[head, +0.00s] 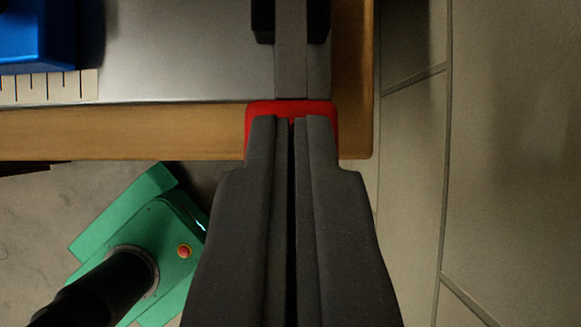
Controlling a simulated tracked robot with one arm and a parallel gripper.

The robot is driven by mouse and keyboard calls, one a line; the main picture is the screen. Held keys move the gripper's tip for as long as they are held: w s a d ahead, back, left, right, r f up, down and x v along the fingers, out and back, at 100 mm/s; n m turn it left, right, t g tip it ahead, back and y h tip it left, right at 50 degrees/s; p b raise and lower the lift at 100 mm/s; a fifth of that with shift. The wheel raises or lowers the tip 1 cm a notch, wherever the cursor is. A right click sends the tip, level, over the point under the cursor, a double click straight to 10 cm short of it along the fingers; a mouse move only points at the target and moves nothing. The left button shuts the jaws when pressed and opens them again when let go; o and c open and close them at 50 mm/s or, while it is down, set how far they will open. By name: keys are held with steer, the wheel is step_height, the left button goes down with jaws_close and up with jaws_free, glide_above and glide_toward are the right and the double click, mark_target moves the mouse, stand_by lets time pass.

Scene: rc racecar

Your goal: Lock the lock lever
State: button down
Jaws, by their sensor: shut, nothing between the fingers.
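A grey bar (291,55) runs from the top of the view toward the table's front edge. At its near end is a red part (291,108), which looks like the end of the lock lever. My gripper (291,120) comes up from the bottom with its two dark fingers together and nothing between them. The fingertips overlap the red part in the view and hide most of it. I cannot tell whether they touch it or are above it.
The bar lies over a metal plate (185,50) on a wooden table (120,133). A black block (262,22) is beside the bar. A blue object (35,38) and a ruler-like strip (48,87) are at upper left. Bare floor (520,150) is at right.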

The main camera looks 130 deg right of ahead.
steer(key=shift+s+f+b, duration=0.25)
steer(key=shift+f+b, duration=0.4)
steer(key=shift+b, duration=0.1)
steer(key=shift+s+f+y, duration=0.15)
steer(key=shift+f+y, duration=0.05)
steer(key=shift+y, duration=0.1)
steer(key=shift+r, duration=0.15)
steer(key=shift+w+d+r, duration=0.1)
steer(key=shift+w+r, duration=0.15)
steer(key=shift+r, duration=0.75)
steer(key=r, duration=0.3)
steer(key=shift+a+r+p, duration=0.2)
steer(key=shift+r+p, duration=0.15)
steer(key=shift+r, duration=0.05)
steer(key=v, duration=0.9)
steer(key=shift+r+p, duration=0.2)
steer(key=shift+p, duration=0.15)
steer(key=s+a+r+m+t+h, duration=0.2)
steer(key=s+r, duration=0.3)
steer(key=r, duration=0.6)
steer(key=s+a+r+m+t+h, duration=0.1)
steer(key=s+r+m+t, duration=0.3)
steer(key=r, duration=0.7)
steer(key=s+a+r+m+t+h, duration=0.2)
steer(key=s+r+t, duration=0.3)
steer(key=r, duration=0.7)
steer(key=shift+s+a+m+h, duration=0.3)
steer(key=shift+s+a+m, duration=0.35)
steer(key=shift+m, duration=0.25)
